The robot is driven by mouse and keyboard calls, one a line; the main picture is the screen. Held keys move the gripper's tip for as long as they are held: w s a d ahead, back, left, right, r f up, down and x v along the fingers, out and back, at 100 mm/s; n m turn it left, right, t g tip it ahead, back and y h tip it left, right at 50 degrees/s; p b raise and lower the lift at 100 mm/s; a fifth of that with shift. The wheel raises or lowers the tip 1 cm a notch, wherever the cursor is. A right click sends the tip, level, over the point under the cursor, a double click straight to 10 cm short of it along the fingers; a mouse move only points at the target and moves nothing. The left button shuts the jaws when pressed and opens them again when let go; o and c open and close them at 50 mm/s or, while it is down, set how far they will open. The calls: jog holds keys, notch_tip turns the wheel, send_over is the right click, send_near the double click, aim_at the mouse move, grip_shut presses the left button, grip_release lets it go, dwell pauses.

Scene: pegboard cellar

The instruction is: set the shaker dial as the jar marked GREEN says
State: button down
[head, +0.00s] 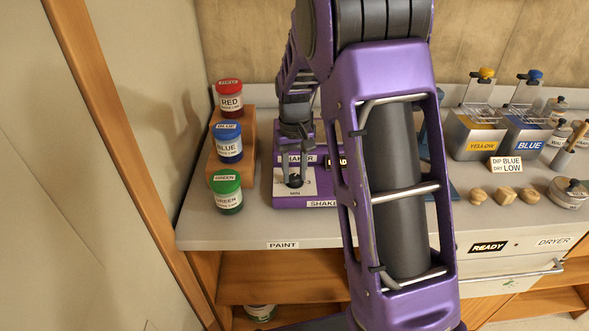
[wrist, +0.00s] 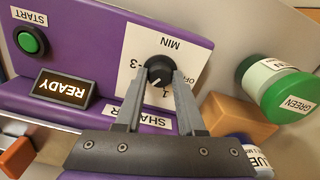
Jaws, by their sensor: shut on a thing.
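The jar marked GREEN (head: 227,192) stands at the front of the row at the bench's left; the small line under its name is too small to read. It also shows in the wrist view (wrist: 287,95). The purple shaker (head: 320,203) stands right of the jars. Its black dial knob (wrist: 160,70) sits on a white plate marked MIN, OFF, 1 and 3. The knob's white mark points to the lower left in the wrist view, between the visible 3 and 1; other marks are hidden. My gripper (wrist: 161,76) is shut on the knob, a finger on each side.
A red jar (head: 229,98) and a blue jar (head: 228,142) stand behind the green one on a wooden stepped rack (head: 247,151). The shaker has a green START button (wrist: 31,41) and a lit READY sign (wrist: 65,88). Yellow (head: 475,135) and blue (head: 525,137) dip tanks stand right.

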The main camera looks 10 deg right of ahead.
aim_at(295, 177)
jog(key=m+p, duration=0.1)
jog(key=m, duration=0.4)
jog(key=shift+m, duration=0.3)
jog(key=m, duration=0.5)
jog(key=shift+m+p, duration=0.3)
jog(key=shift+p, duration=0.05)
jog(key=c, duration=0.5)
grip_release()
notch_tip(295, 177, up, 17)
jog(key=shift+r, duration=0.2)
